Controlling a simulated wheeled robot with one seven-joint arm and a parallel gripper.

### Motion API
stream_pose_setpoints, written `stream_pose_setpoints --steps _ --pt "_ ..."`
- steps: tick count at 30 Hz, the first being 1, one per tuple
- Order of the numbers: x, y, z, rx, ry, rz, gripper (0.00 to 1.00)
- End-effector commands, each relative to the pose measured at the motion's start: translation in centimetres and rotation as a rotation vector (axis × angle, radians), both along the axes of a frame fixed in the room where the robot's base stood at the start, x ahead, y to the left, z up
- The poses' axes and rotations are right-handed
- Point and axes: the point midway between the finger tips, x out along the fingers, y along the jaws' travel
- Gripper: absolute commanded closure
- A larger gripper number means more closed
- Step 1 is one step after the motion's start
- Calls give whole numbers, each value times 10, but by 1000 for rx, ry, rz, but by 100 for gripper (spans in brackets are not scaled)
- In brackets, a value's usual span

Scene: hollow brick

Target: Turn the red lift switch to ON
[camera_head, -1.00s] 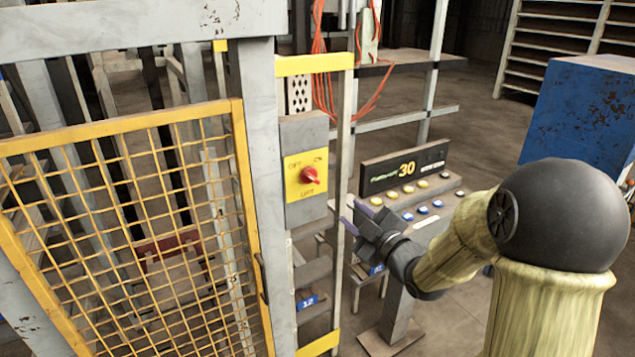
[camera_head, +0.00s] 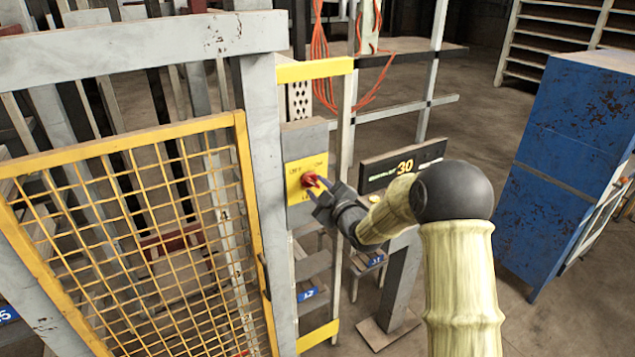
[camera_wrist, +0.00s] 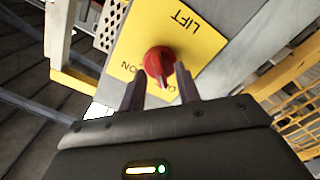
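The red lift switch (camera_head: 309,179) is a round knob on a yellow plate (camera_head: 294,169) on a grey box. In the wrist view the switch (camera_wrist: 158,62) has a raised grip bar pointing toward the bottom of the picture. The plate appears upside down there, with LIFT at the top and ON at the left; the OFF lettering is partly hidden by a finger. My gripper (camera_head: 317,188) is at the switch in the head view. In the wrist view my gripper (camera_wrist: 161,88) is open, its fingers on either side of the grip bar, with gaps visible; contact cannot be told.
A yellow mesh gate (camera_head: 130,240) stands left of the switch post. A control panel with a "30" sign (camera_head: 403,166) stands to the right, partly behind my arm. A blue cabinet (camera_head: 565,160) is farther right. Orange cables (camera_head: 322,70) hang behind the post.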

Motion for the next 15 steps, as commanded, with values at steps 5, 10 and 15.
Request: stream_pose_setpoints --steps 5,10,15 --pt "6 4 0 0 -1 -1 67" --pt "6 4 0 -1 -1 0 67" --pt "6 4 0 -1 -1 0 93"
